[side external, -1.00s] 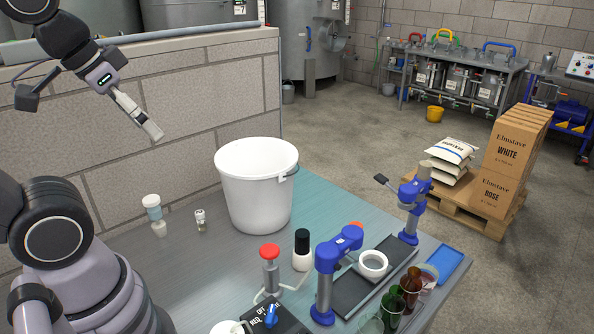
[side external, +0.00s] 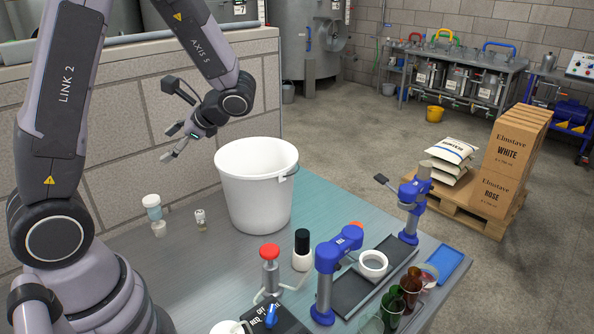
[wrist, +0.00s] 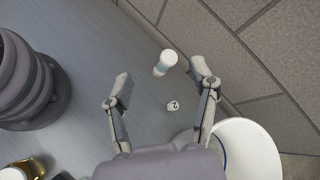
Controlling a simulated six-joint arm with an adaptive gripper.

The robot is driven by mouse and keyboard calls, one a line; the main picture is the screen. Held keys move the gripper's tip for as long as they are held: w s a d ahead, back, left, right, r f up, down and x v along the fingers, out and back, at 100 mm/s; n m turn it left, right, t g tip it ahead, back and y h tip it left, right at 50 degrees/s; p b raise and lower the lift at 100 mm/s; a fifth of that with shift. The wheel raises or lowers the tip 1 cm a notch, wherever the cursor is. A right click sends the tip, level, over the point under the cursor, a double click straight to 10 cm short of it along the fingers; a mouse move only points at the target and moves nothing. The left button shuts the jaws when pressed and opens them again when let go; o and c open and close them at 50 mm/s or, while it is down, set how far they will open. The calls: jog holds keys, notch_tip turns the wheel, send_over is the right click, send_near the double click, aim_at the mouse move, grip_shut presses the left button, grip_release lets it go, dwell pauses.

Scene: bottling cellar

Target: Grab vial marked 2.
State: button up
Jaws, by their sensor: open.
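The vial marked 2 (wrist: 173,106) is small, with a white top bearing a dark 2, and stands on the bench. In the side view, the small vial (side external: 200,220) stands left of the white bucket; its mark cannot be read there. My gripper (side external: 168,143) is above the bench near the wall, well above the vial. In the wrist view my gripper (wrist: 160,73) is open and empty, and the marked vial shows between its spread fingers, closer to the right one.
A stone block wall (side external: 140,120) runs behind.

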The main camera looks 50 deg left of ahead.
jog(key=w+a+f+m+t+y, duration=0.1)
jog(key=w+a+f+m+y, duration=0.25)
jog(key=f, duration=0.25)
jog(key=w+a+f+m+y, duration=0.2)
jog(key=f+m+y, duration=0.1)
jog(key=f+m, duration=0.15)
jog(key=m+t+y, duration=0.2)
jog(key=m+t, duration=0.2)
jog(key=m, duration=0.1)
send_over(202, 217)
jog(key=d, duration=0.2)
notch_tip(202, 217, down, 9)
notch_tip(202, 217, down, 7)
jog(key=shift+a+f, duration=0.2)
jog(key=shift+a, duration=0.35)
jog(key=shift+a+f, duration=0.2)
jog(key=shift+a, duration=0.8)
grip_shut()
